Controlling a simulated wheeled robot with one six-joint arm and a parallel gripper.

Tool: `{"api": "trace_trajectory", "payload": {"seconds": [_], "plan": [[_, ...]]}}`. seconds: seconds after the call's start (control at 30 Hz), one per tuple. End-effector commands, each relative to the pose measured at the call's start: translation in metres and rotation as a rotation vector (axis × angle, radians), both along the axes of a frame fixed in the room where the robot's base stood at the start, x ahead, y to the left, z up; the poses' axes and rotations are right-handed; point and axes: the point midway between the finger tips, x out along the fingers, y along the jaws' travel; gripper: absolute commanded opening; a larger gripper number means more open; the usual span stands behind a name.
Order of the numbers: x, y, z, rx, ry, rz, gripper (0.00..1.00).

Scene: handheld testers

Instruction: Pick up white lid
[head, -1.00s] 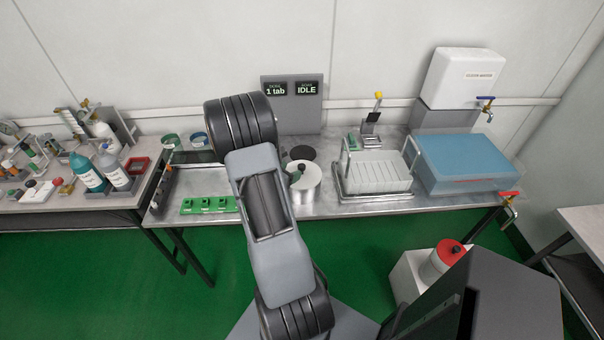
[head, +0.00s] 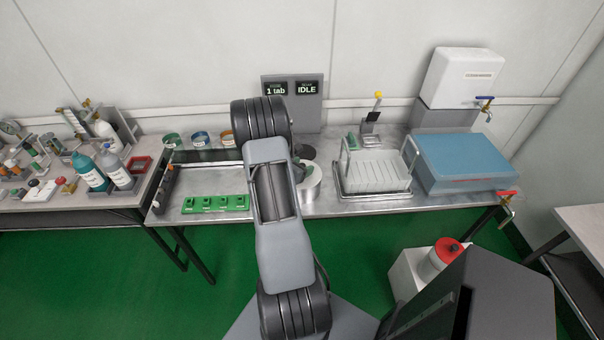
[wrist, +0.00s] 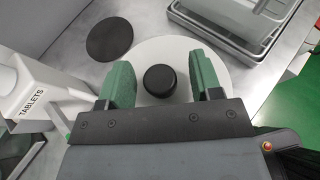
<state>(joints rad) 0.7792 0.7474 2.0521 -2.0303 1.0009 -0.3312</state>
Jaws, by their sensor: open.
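The white lid (wrist: 180,53) is a round disc with a black knob (wrist: 159,81) at its middle. In the wrist view the knob lies between the two green fingers of my gripper (wrist: 160,84). The fingers are open, one on each side of the knob, with a gap showing on both sides. I cannot tell how far the fingertips are above the lid. In the head view the white lid (head: 313,174) sits on the round metal pot and is partly hidden behind my arm.
A dark round disc (wrist: 110,39) lies on the bench beside the lid. A white box marked TABLETS (wrist: 40,95) stands close on the left in the wrist view. A drying rack (head: 376,172) and a blue-lidded tub (head: 466,160) stand to the right.

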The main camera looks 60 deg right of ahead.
Motion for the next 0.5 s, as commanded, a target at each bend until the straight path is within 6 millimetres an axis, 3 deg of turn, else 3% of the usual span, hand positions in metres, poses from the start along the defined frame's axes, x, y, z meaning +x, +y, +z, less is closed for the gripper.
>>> {"api": "trace_trajectory", "payload": {"seconds": [0.07,0.5], "plan": [[0.0000,0.0002,0.0001,0.000,0.000,0.000,0.53],[0.0004,0.0006,0.0003,0.000,0.000,0.001,0.11]]}}
